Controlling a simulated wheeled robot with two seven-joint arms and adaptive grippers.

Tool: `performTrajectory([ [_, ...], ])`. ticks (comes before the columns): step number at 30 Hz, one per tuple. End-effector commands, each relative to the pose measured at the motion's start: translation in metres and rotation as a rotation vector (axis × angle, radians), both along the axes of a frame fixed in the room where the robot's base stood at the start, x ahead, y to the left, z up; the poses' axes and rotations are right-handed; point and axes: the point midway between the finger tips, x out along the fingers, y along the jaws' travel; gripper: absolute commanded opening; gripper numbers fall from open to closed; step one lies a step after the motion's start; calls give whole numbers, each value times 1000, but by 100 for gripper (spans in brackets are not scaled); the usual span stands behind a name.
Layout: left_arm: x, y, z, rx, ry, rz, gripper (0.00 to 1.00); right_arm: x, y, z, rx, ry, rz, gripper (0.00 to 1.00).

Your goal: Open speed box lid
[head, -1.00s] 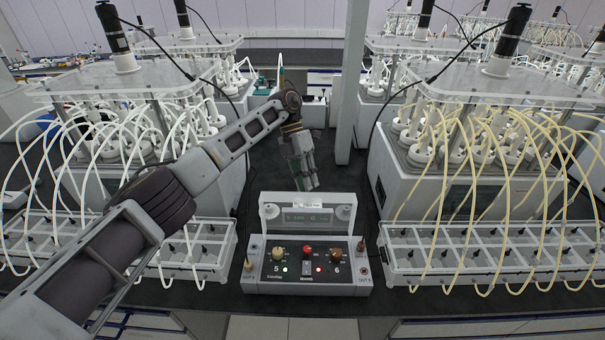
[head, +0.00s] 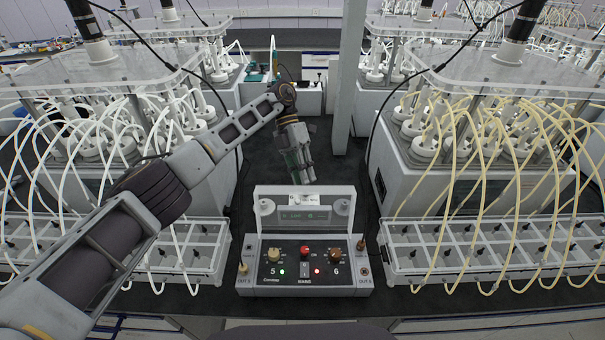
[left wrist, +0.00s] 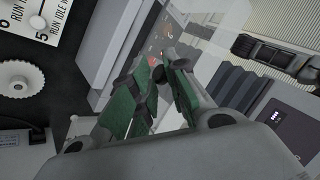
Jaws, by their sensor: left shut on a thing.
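The speed box (head: 305,279) is a white control box with three knobs on its dark front panel, between two rows of bottle trays. Its raised rear part (head: 304,206) has a greenish display window and a small pale label at its top. My left gripper (head: 302,180) reaches down to the top edge of that part, with its fingers close together. In the left wrist view its green-padded fingers (left wrist: 160,75) close at a clear see-through panel (left wrist: 178,42), apparently the lid. The exact contact is hidden by the fingers. My right gripper is not in view.
Reactors with white tubes (head: 95,100) stand at left and with yellowish tubes (head: 490,100) at right. Bottle trays (head: 195,262) and (head: 480,268) flank the box closely. A grey post (head: 347,75) stands behind.

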Motion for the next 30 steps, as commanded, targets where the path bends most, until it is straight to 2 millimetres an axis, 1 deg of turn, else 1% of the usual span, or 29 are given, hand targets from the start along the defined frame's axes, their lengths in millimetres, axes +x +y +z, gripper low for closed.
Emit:
performTrajectory([
  [1,-9,3,-29,36,27,-5,0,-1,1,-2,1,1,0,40],
  [2,-9,3,-29,36,27,-5,0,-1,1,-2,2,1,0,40],
  [3,-9,3,-29,36,26,-6,21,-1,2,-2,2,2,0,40],
  [6,-9,2,-28,35,25,-7,34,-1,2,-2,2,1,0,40],
  [9,-9,2,-29,35,25,-7,44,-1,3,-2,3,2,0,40],
  [14,-9,3,-28,36,25,-6,44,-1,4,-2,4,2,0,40],
  [30,-8,7,-26,39,27,-5,44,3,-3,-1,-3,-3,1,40],
])
